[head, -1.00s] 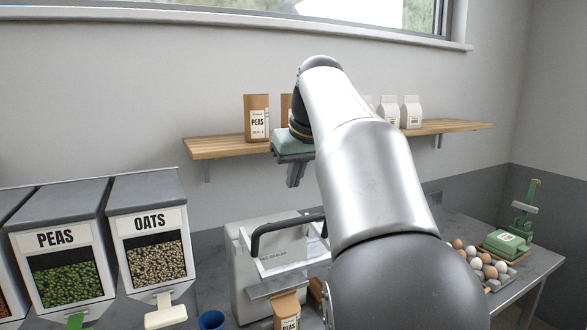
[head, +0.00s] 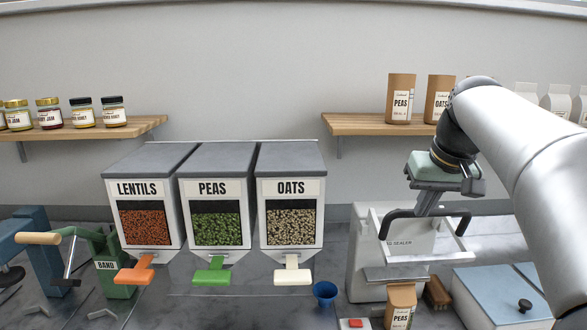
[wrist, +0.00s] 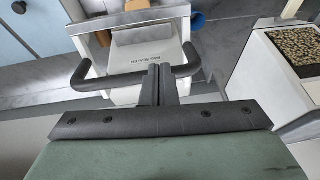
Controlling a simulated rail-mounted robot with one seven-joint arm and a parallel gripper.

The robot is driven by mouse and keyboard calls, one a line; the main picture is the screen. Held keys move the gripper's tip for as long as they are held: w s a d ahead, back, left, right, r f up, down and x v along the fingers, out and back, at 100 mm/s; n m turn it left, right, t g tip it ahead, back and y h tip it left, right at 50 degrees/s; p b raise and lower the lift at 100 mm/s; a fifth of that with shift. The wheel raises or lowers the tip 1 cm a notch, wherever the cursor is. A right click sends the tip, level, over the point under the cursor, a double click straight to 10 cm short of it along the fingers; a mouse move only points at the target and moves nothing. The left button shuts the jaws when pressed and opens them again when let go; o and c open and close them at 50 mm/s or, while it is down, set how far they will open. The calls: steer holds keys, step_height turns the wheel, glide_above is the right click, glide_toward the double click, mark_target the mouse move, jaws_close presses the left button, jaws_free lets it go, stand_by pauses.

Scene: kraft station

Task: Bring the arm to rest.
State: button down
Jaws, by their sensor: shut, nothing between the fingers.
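My gripper (head: 428,206) hangs from the end of my arm at the right of the head view, above the white bag sealer (head: 364,245). Its fingers are together and hold nothing. In the wrist view the shut fingers of my gripper (wrist: 158,82) point toward the sealer (wrist: 125,94) and its dark handle bar (wrist: 84,72). In both views the fingers overlap the handle in the picture; I cannot tell the exact gap between them.
Dispensers for lentils (head: 145,212), peas (head: 210,210) and oats (head: 291,212) stand left of the sealer. A peas bag (head: 401,305) and a blue cup (head: 325,293) are in front. A wooden shelf (head: 365,124) with bags is behind my arm. A blue box (head: 490,290) stands at right.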

steer(key=s+a+f+g, duration=0.1)
steer(key=s+a+f, duration=0.2)
steer(key=s+f, duration=0.4)
steer(key=s+a+f+g, duration=0.1)
steer(key=s+a+f, duration=0.3)
steer(key=s+f, duration=0.3)
steer(key=s+a+f+g, duration=0.1)
steer(key=s+a+f, duration=0.3)
steer(key=s+f, duration=0.4)
step_height(320, 180, down, 5)
steer(key=shift+a+r+g+h, duration=0.1)
steer(key=shift+a+g+h, duration=0.15)
steer(key=shift+g+h, duration=0.05)
